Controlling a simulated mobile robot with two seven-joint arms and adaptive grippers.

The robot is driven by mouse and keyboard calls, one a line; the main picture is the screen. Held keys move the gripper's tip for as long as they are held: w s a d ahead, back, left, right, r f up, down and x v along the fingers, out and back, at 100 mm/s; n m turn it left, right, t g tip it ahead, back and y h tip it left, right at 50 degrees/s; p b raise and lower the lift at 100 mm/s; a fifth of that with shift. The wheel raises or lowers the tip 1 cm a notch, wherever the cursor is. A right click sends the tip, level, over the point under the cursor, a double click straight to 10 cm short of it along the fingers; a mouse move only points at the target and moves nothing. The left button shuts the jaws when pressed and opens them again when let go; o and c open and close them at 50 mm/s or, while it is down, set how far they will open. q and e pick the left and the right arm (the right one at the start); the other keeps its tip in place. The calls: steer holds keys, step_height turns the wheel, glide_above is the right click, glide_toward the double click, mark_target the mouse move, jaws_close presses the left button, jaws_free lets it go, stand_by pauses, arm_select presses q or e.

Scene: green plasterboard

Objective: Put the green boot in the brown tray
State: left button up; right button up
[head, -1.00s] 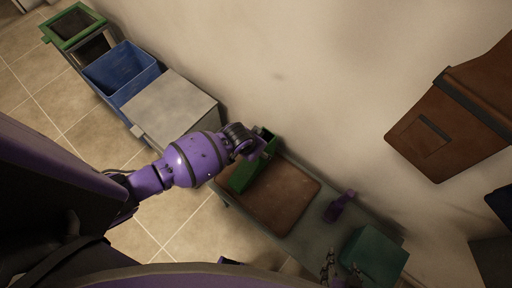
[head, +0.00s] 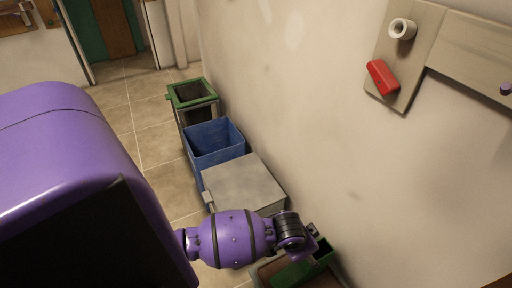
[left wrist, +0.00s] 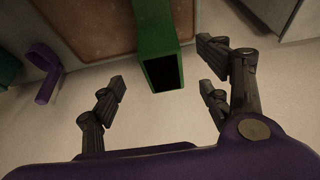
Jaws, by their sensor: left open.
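The green boot (head: 292,273) is a blocky green piece with a dark opening, low in the head view. In the left wrist view, the green boot (left wrist: 156,38) lies across the edge of the brown tray (left wrist: 92,22), its open end reaching past the rim. Whether it rests fully on the tray I cannot tell. The tray is mostly cut off in the head view. My left gripper (left wrist: 162,84) is open, its fingers spread on either side of the boot's open end and apart from it. In the head view my left wrist hides part of the boot. My right gripper is not in view.
A grey box (head: 243,184), a blue bin (head: 213,146) and a green-rimmed bin (head: 193,93) stand in a row along the wall. A purple piece (left wrist: 46,75) and a teal object (left wrist: 6,66) are left of the tray. A red item (head: 382,77) hangs on a wall board.

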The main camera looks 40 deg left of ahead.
arm_select(q)
steer(key=s+d+f+n+t+h, duration=0.15)
steer(key=s+f, duration=0.25)
steer(key=s, duration=0.8)
steer(key=s+a+r+n+t+y, duration=0.1)
steer(key=s+a+n+t+y, duration=0.1)
steer(key=s+a, duration=0.4)
steer(key=s+y, duration=0.1)
steer(key=s, duration=0.4)
steer(key=shift+s+r+t, duration=0.25)
steer(key=shift+s+t, duration=0.05)
steer(key=shift+t, duration=0.05)
